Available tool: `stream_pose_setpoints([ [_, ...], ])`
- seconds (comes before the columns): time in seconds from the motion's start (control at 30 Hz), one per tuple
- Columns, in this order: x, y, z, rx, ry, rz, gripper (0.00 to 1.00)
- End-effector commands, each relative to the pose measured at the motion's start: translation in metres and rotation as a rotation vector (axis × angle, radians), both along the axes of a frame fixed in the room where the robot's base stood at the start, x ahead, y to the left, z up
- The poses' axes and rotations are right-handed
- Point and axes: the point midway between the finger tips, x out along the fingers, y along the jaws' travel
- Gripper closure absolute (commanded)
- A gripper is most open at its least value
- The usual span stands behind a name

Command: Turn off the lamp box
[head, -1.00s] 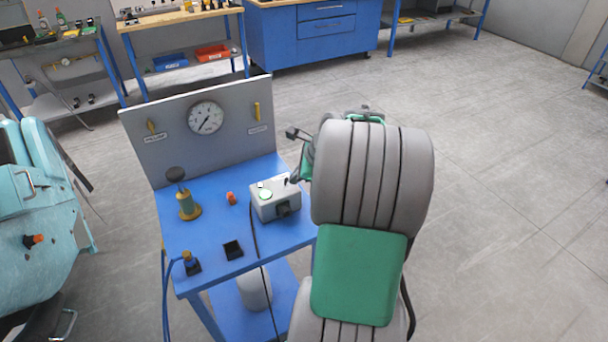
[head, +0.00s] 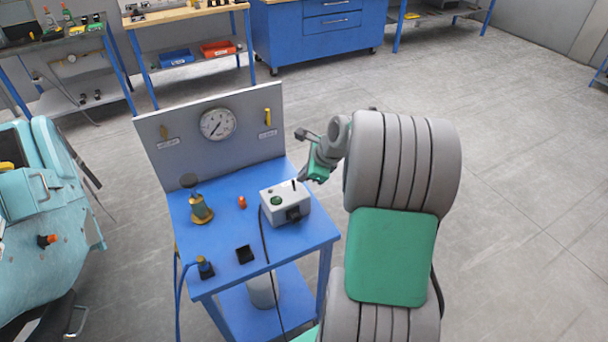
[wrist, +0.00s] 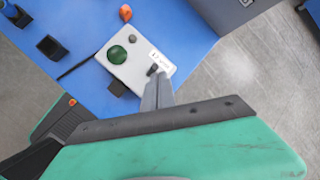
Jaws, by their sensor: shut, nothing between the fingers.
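The lamp box (head: 268,211) is a light grey box on the blue bench, near its right edge. Its green lamp (head: 276,200) looks dark, also in the wrist view (wrist: 117,54). A small black toggle switch (wrist: 152,70) stands beside a white label on the box top. My gripper (wrist: 157,84) is shut and empty, its fingertips close to the switch; I cannot tell whether they touch it. In the head view, my gripper (head: 302,178) is at the box's back right corner.
The blue bench (head: 225,255) also carries a brass device (head: 200,208), an orange knob (head: 242,202) and a black open box (head: 245,255). A grey panel with a gauge (head: 217,124) rises at the back. A black cable runs from the lamp box. Floor right is clear.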

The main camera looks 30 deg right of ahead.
Motion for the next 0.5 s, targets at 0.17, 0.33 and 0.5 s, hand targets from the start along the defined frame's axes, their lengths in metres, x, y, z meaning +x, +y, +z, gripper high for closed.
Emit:
stream_pose_setpoints([
  [0.17, -0.0001, -0.0001, 0.0088, 0.000, 0.000, 0.000, 1.00],
  [0.33, -0.0001, -0.0001, 0.0074, 0.000, 0.000, 0.000, 1.00],
  [0.5, -0.0008, -0.0017, 0.0087, 0.000, 0.000, -0.001, 1.00],
])
